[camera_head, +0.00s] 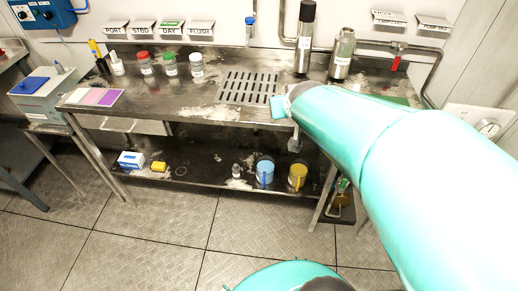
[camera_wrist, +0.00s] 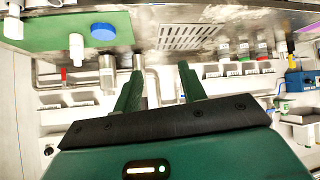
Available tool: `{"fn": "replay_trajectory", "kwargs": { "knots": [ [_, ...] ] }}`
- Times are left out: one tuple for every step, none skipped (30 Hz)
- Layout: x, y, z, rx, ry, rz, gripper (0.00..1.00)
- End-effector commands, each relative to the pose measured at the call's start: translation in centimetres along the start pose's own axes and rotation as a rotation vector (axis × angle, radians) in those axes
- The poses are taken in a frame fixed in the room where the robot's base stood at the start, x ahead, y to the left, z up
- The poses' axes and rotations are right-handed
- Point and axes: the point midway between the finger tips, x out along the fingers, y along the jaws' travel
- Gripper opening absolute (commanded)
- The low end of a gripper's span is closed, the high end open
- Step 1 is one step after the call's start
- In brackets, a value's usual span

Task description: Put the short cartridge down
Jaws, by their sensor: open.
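My gripper (camera_wrist: 160,68) is open in the wrist view. Its two green fingers stand apart with nothing between them. A white cylinder (camera_wrist: 76,47) stands at the edge of a green mat (camera_wrist: 45,33), left of my fingers and clear of them. I cannot tell which of these, if either, is the short cartridge. In the head view my teal arm hides most of the green mat (camera_head: 398,99) and what stands on it. My fingers cannot be made out there.
A black-topped steel cylinder (camera_head: 305,38) and a steel bottle (camera_head: 342,53) stand at the back of the bench (camera_head: 205,108). Capped bottles (camera_head: 169,64) stand left of the drain grate (camera_head: 248,88).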

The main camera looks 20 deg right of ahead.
Motion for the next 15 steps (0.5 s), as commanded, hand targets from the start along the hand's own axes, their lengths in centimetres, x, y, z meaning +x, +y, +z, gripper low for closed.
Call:
{"fn": "replay_trajectory", "kwargs": {
  "knots": [
    [-2.3, -1.9, 0.6, -0.02, -0.034, -0.032, 0.41],
    [-3.5, -2.8, 1.4, -0.029, -0.066, -0.05, 0.41],
    [-5.2, -4.0, 2.4, -0.045, -0.108, -0.075, 0.41],
    [-6.5, -4.8, 3.2, -0.056, -0.138, -0.094, 0.41],
    [-7.7, -5.6, 4.0, -0.069, -0.168, -0.113, 0.41],
    [-9.3, -6.5, 5.2, -0.086, -0.208, -0.137, 0.41],
    [-10.3, -7.0, 6.0, -0.098, -0.235, -0.154, 0.41],
    [-11.3, -7.5, 6.8, -0.109, -0.259, -0.169, 0.41],
    [-12.5, -7.9, 7.7, -0.123, -0.289, -0.187, 0.41],
    [-13.2, -8.2, 8.2, -0.132, -0.308, -0.199, 0.41],
    [-13.8, -8.4, 8.8, -0.139, -0.324, -0.209, 0.41],
    [-14.4, -8.6, 9.3, -0.148, -0.342, -0.218, 0.41],
    [-14.8, -8.7, 9.7, -0.153, -0.352, -0.223, 0.41],
    [-15.0, -8.8, 9.9, -0.156, -0.36, -0.226, 0.41],
    [-15.2, -8.8, 10.1, -0.159, -0.366, -0.229, 0.41]
  ]
}}
